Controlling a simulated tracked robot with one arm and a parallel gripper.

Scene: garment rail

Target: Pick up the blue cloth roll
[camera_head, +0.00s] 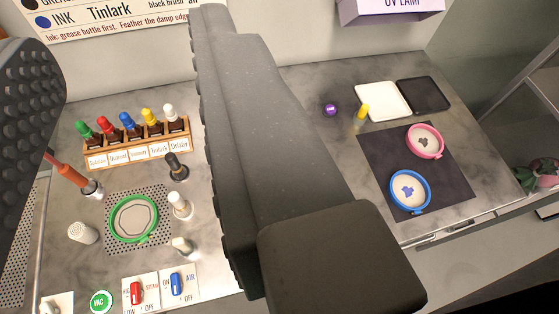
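I cannot make out a blue cloth roll in this view. At the far right edge, bundled green and pink things that look like cloth (543,175) sit on a lower level beside the counter, partly cut off. The blue things in view are a blue-rimmed hoop (409,190) holding pale fabric with a blue mark, a blue-topped dropper bottle (129,124) and a blue switch (176,284). My gripper (125,40) shows as two dark, ridged fingers set wide apart. It is open, with nothing between the fingers. The right finger hides the middle of the counter.
A grey marbled counter (300,85) carries a wooden rack (140,150) of dropper bottles, a green hoop (134,218) on a perforated plate, a pink hoop (426,141) on a dark mat, a white tray (383,101) and a black tray (423,96). A wall stands behind.

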